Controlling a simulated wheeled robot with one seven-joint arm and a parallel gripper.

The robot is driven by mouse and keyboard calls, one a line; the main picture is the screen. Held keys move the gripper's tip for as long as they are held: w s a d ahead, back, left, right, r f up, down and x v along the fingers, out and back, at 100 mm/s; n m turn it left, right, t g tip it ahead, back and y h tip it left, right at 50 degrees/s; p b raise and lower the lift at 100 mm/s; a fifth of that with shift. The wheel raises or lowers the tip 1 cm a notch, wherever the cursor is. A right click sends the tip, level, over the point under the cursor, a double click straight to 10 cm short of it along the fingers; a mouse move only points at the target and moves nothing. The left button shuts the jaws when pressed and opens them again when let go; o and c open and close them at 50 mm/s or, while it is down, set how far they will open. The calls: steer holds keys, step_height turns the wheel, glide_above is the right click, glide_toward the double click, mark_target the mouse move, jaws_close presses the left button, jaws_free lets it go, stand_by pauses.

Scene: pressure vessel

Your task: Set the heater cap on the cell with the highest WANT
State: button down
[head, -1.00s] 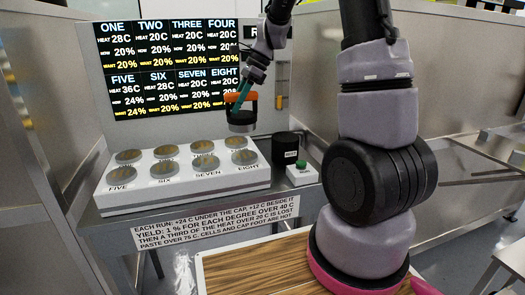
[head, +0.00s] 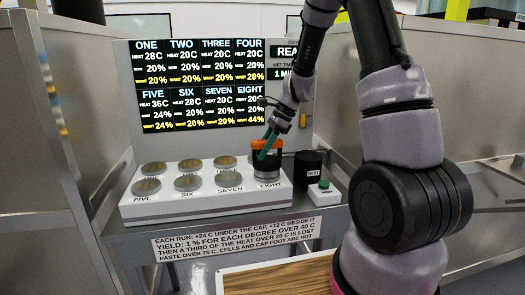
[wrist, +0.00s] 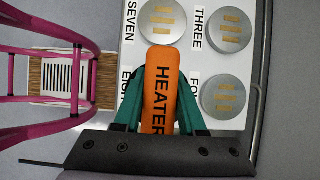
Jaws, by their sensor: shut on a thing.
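My gripper (head: 267,150) has teal fingers shut on the orange handle of the heater cap (head: 267,161), which has a dark body. The cap is upright at cell EIGHT, on the front right of the white cell block (head: 145,212); I cannot tell whether it rests on it or hovers just above. The wrist view shows the orange HEATER handle (wrist: 160,92) between the fingers, hiding cell EIGHT. Cells SEVEN (wrist: 162,22), THREE (wrist: 229,30) and FOUR (wrist: 224,96) are bare. On the screen (head: 200,85), EIGHT shows the highest WANT, 44%; FIVE shows 24%, the others 20%.
A black cylinder (head: 307,168) and a white box with a green button (head: 324,185) stand right of the block. A sign with rules (head: 235,237) hangs on the bench front. Metal walls stand at both sides.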

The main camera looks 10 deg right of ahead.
steer(key=shift+c, duration=2.4)
jaws_free()
steer(key=shift+f, duration=0.15)
steer(key=v, duration=1.2)
steer(key=shift+a, duration=0.1)
steer(key=s+r+n+t+h, duration=0.2)
steer(key=s+r+n, duration=0.5)
steer(key=s, duration=0.4)
steer(key=s+d+r+n+t+h, duration=0.1)
steer(key=s+r+n+t, duration=0.4)
steer(key=s, duration=0.6)
steer(key=shift+s+d+r+n+h, duration=0.25)
steer(key=shift+r+n+h, duration=0.25)
steer(key=shift+r+n, duration=0.5)
steer(key=shift+w, duration=0.1)
